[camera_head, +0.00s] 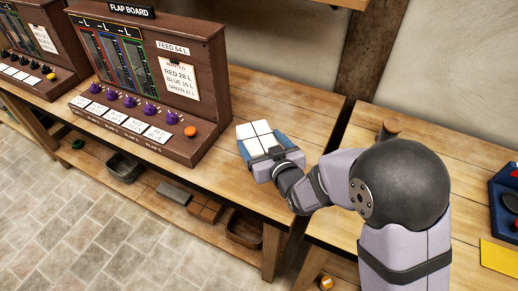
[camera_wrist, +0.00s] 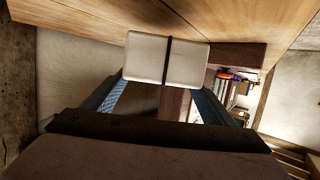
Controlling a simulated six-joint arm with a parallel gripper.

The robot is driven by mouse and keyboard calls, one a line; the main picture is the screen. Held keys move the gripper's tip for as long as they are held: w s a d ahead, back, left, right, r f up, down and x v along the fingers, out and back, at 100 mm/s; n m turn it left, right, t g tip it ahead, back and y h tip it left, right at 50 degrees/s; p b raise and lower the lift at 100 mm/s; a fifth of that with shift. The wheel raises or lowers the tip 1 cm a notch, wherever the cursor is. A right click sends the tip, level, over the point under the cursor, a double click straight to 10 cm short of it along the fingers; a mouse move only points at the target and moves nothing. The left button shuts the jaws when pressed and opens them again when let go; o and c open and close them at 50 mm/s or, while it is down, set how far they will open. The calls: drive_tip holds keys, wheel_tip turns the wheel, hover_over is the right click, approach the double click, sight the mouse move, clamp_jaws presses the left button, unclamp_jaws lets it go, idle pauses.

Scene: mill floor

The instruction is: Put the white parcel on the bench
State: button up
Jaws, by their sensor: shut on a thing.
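The white parcel (camera_head: 254,132), a pale box with a dark strap, is in my gripper (camera_head: 266,146) at the right part of the wooden bench (camera_head: 300,112). The gripper's blue fingers lie along two sides of the parcel. In the wrist view the parcel (camera_wrist: 145,58) sits between the two blue fingertips (camera_wrist: 166,85). My gripper is shut on it. The parcel's underside is hidden, so I cannot tell whether it touches the bench top.
A brown flap board console (camera_head: 200,75) with purple knobs and an orange button (camera_head: 190,131) stands left of the parcel. Bare bench top lies behind and right of the parcel. A second bench (camera_head: 460,155) stands at right, with a yellow sheet (camera_head: 499,257). Bins sit on the lower shelf.

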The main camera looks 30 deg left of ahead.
drive_tip(key=shift+f, duration=2.1)
drive_tip(key=shift+f, duration=0.25)
drive_tip(key=o, duration=1.7)
drive_tip(key=shift+r, duration=0.15)
drive_tip(key=shift+s+d+r+p, duration=0.1)
drive_tip(key=shift+d+p, duration=0.05)
drive_tip(key=shift+p, duration=0.15)
drive_tip(key=p+v, duration=0.1)
drive_tip(key=v, duration=0.8)
drive_tip(key=shift+p, duration=0.3)
drive_tip(key=p, duration=0.3)
drive_tip(key=shift+s+d+r, duration=0.2)
drive_tip(key=shift+d+r, duration=0.05)
drive_tip(key=p+v, duration=0.1)
drive_tip(key=p, duration=0.3)
drive_tip(key=shift+s+d, duration=0.2)
drive_tip(key=shift+d, duration=0.05)
